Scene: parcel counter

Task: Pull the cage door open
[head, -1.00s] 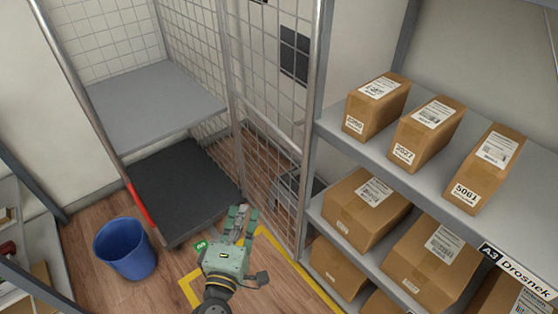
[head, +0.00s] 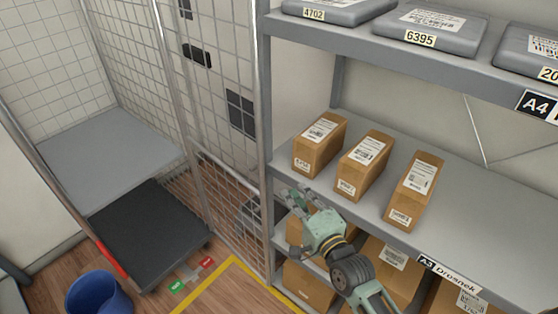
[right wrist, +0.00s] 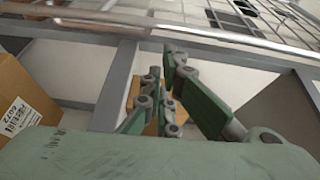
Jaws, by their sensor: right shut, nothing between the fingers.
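The cage door appears to be the tall wire-mesh panel (head: 228,172) in a metal frame, at the middle left of the head view. It stands upright between the roll cage and the shelving; I cannot tell whether it is latched. Mesh also shows along the top of the right wrist view (right wrist: 225,32). My right gripper (head: 291,193) is shut and empty, in front of the parcel shelf's edge and to the right of the mesh panel, apparently apart from it. Its green fingers fill the middle of the right wrist view (right wrist: 168,80). My left gripper is out of view.
The roll cage has a grey shelf (head: 105,150) and a dark base (head: 150,230). A blue bin (head: 98,295) stands at the lower left. Shelving with cartons (head: 320,145) and grey parcels (head: 430,28) fills the right.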

